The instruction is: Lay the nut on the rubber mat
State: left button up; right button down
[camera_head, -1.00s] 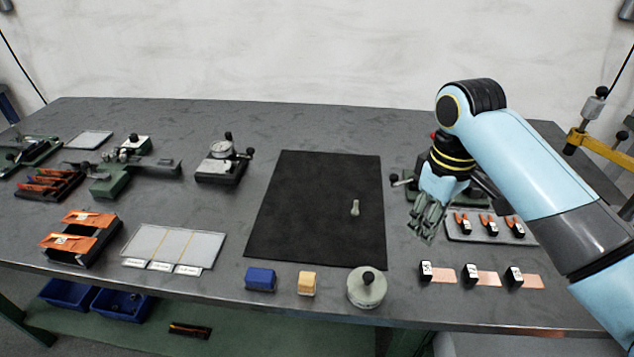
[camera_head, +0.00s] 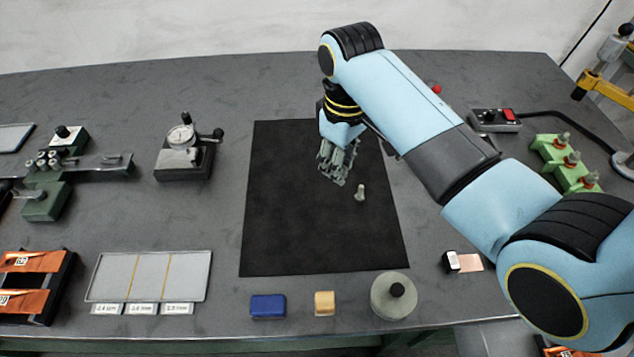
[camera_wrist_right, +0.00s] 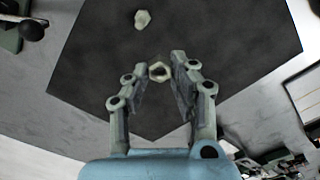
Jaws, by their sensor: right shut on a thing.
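My right gripper (camera_head: 337,178) hangs over the black rubber mat (camera_head: 300,240), near its upper right part. In the right wrist view the small metal nut (camera_wrist_right: 160,72) sits between the fingertips of the right gripper (camera_wrist_right: 161,66), with the mat (camera_wrist_right: 215,85) behind it. The jaws are closed on the nut. In the head view the fingers hide the nut. Its height above the mat is hard to judge. My left gripper is out of view.
A pale bolt-like piece (camera_head: 360,193) stands on the mat just right of the gripper; it also shows in the wrist view (camera_wrist_right: 142,19). A blue block (camera_head: 268,306), a yellow block (camera_head: 324,303) and a round weight (camera_head: 393,296) line the front. The mat's lower left is clear.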

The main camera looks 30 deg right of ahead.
aim_at(319, 200)
jog(key=a+f, duration=0.2)
jog(key=a, duration=0.1)
jog(key=shift+w+a, duration=0.1)
jog(key=shift+w, duration=0.3)
jog(key=shift+a+f, duration=0.4)
jog(key=shift+f, duration=0.1)
notch_tip(319, 200, down, 3)
jog(key=shift+f, duration=0.4)
jog(key=c, duration=1.1)
grip_release()
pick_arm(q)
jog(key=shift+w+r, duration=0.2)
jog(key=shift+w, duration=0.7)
